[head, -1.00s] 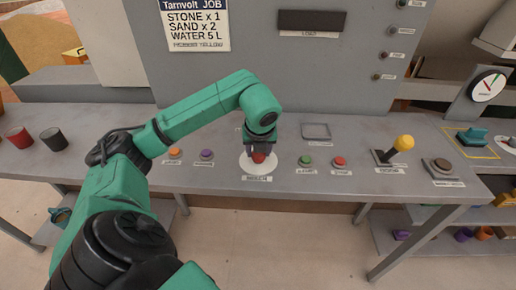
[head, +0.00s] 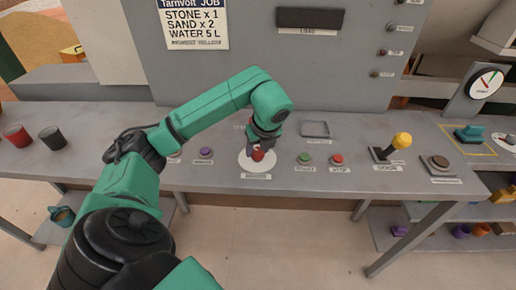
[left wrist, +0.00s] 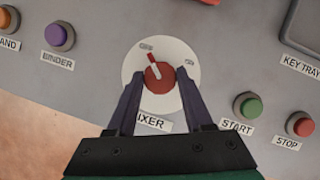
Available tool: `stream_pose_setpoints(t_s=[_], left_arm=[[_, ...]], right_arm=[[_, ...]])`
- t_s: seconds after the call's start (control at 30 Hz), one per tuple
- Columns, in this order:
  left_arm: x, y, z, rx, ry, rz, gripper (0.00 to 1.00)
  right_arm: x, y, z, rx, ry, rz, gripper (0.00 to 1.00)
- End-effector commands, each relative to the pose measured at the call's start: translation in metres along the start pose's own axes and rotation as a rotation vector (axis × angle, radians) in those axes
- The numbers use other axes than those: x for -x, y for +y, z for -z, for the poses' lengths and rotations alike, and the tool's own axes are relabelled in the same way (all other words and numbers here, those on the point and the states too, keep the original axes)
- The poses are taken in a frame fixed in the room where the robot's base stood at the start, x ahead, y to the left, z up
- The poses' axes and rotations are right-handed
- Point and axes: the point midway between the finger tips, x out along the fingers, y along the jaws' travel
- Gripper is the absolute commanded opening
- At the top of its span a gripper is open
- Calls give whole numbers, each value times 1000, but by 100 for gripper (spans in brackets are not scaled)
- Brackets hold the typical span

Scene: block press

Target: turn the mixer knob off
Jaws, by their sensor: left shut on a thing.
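The mixer knob (left wrist: 160,78) is red with a white and red pointer, on a round white dial (left wrist: 133,75) on the grey panel. Its pointer aims up and slightly left in the left wrist view, near the left of two small marks that I cannot read clearly. In the head view the knob (head: 258,155) shows partly below my gripper. My left gripper (left wrist: 160,82) has one dark finger on each side of the knob and is shut on it; it also shows in the head view (head: 260,147). My right gripper is not in view.
A green start button (head: 305,158) and a red stop button (head: 337,159) sit right of the dial. A purple binder button (head: 205,153) is on the left. A yellow-topped lever (head: 402,141) stands farther right. An empty key tray (head: 315,129) lies behind.

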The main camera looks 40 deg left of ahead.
Motion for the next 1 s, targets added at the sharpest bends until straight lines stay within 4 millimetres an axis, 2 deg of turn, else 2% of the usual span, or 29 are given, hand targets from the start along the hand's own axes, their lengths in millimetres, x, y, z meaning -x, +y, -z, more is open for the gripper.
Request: stream_pose_setpoints(t_s=[0.03,0.07,0.1,0.13,0.43,0.57,0.67,0.7,0.77,0.8,0.9,1.0], left_arm=[[-1,0,1,-1,2,-1,0],[-1,0,1,-1,2,-1,59],[-1,0,1,-1,2,-1,74],[-1,0,1,-1,2,-1,81],[0,0,0,-1,1,0,81],[11,-1,0,-1,0,3,81],[31,-1,0,-2,-1,6,81],[48,-1,-3,-2,-3,5,81],[68,-1,-4,-2,-4,6,81],[85,-1,-6,-2,-5,5,81],[115,-1,-6,-1,-4,4,81],[135,0,-4,-2,-2,2,81]], right_arm=[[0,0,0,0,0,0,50],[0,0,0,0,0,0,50],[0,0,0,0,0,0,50],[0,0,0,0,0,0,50],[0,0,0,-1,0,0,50],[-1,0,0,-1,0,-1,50],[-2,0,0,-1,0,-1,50],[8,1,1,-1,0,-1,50],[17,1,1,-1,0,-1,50],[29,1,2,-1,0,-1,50],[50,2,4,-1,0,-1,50],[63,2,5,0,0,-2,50]])
